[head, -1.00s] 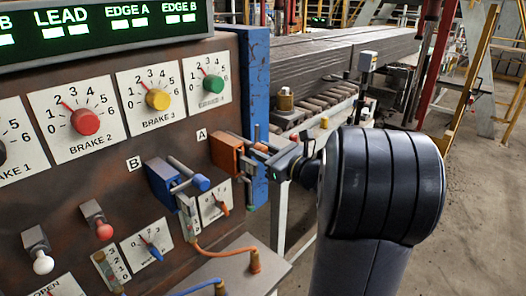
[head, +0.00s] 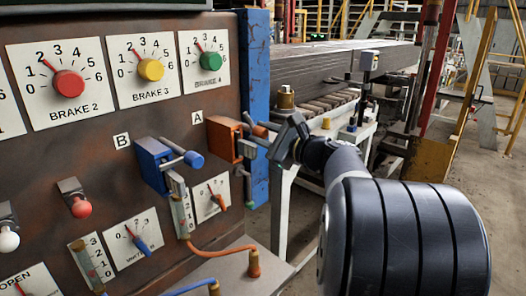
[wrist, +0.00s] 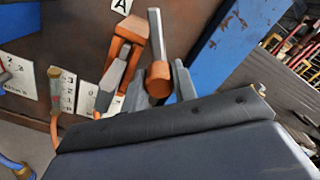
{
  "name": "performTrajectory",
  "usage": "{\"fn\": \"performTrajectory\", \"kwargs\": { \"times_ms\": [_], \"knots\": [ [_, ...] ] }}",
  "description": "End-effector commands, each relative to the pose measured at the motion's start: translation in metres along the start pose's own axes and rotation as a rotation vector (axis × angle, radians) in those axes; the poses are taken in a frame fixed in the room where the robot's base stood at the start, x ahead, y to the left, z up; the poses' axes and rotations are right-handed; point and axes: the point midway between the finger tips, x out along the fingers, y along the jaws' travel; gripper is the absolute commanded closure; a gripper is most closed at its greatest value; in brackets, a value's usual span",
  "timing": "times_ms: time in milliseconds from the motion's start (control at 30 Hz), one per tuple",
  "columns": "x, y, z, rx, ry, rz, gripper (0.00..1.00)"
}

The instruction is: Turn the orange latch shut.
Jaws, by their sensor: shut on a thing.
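The orange latch (head: 223,138), beside label A, is at the panel's right edge. In the wrist view its orange housing (wrist: 127,42) is at the upper middle. Beside it runs a grey bar (wrist: 155,35) ending in an orange knob (wrist: 158,77). My gripper (head: 264,138) reaches it from the right, and in the wrist view its grey fingers (wrist: 163,88) are on either side of the knob, shut on it. The knob's lower side and the fingertip contact are partly hidden. I cannot tell the latch's exact angle.
A similar blue latch (head: 168,165), beside label B, is just left. A blue post (head: 256,95) stands right behind the orange latch. Below are a small dial (head: 211,198) and an orange cable (head: 222,250). Open floor (head: 440,150) lies to the right.

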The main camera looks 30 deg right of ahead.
Motion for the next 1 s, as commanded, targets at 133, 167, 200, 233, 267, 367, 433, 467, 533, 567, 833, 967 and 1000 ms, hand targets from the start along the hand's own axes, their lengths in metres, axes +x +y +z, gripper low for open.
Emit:
{"fn": "performTrajectory", "kwargs": {
  "times_ms": [133, 167, 200, 233, 267, 367, 433, 467, 533, 567, 833, 967, 1000],
  "knots": [
    [-0.0003, 0.0056, -0.0056, -0.144, -0.001, -0.001, 0.96],
    [-0.0002, 0.0055, -0.0055, -0.174, -0.001, -0.001, 0.96],
    [-0.0002, 0.0055, -0.0055, -0.210, -0.001, -0.001, 0.96],
    [-0.0002, 0.0055, -0.0056, -0.239, -0.001, -0.001, 0.96],
    [-0.0001, 0.0054, -0.0056, -0.267, -0.001, 0.000, 0.96],
    [-0.0001, 0.0054, -0.0056, -0.362, -0.001, 0.000, 0.96],
    [-0.0001, 0.0052, -0.0053, -0.428, -0.001, 0.000, 0.96],
    [-0.0001, 0.0053, -0.0054, -0.457, -0.001, 0.000, 0.96],
    [-0.0001, 0.0052, -0.0052, -0.523, -0.001, 0.000, 0.96],
    [-0.0001, 0.0050, -0.0050, -0.551, -0.001, 0.000, 0.96],
    [0.0000, 0.0039, -0.0040, -0.781, 0.000, 0.001, 0.96],
    [0.0000, 0.0031, -0.0035, -0.871, 0.000, 0.001, 0.96],
    [0.0001, 0.0029, -0.0034, -0.892, 0.000, 0.001, 0.96]
  ]
}}
